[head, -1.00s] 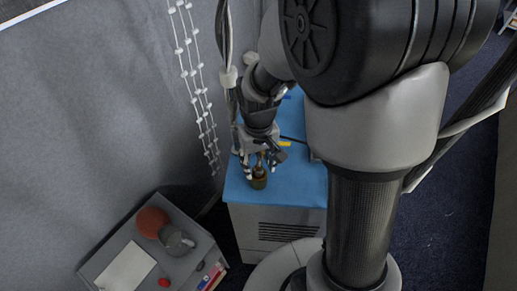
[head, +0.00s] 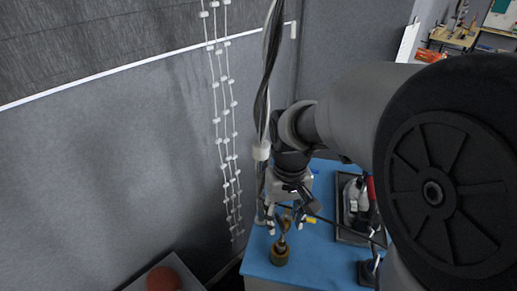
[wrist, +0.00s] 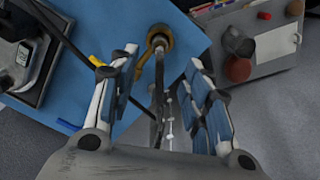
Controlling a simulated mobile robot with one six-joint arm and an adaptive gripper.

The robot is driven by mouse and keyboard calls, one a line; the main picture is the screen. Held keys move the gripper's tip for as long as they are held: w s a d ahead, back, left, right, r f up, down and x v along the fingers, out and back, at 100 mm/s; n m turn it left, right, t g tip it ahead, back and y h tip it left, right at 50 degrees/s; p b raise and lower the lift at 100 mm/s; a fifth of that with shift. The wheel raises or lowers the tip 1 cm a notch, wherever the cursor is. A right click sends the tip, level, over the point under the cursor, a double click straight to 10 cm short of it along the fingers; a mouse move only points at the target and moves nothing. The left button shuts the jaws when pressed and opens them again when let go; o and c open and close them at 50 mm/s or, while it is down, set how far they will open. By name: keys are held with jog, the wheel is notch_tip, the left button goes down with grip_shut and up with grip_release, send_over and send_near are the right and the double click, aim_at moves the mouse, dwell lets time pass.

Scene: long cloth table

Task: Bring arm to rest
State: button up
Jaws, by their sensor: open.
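My gripper (head: 287,217) is open over the near left part of the blue cloth table. A small olive-brown pot (head: 280,257) stands upright on the cloth just below the fingers, with a brass-coloured piece (head: 284,234) rising from it. In the wrist view the open fingers (wrist: 160,68) spread left and right, with nothing clamped between them. The pot (wrist: 167,39) shows beyond the fingertips, apart from them, near the cloth's edge. My arm hides the right part of the table in the head view.
A tray with an iron-like tool (head: 355,205) lies to the right, with a dark cable crossing the blue cloth (head: 318,255). Beaded strings (head: 229,150) hang by the grey wall at left. A grey cabinet with a red ball (head: 163,279) stands lower left.

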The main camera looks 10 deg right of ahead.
jog(key=s+f+t+b, duration=0.2)
jog(key=s+t+b, duration=0.2)
jog(key=s+b, duration=0.7)
jog(key=s, duration=0.4)
jog(key=shift+f+t, duration=0.15)
jog(key=shift+t, duration=0.15)
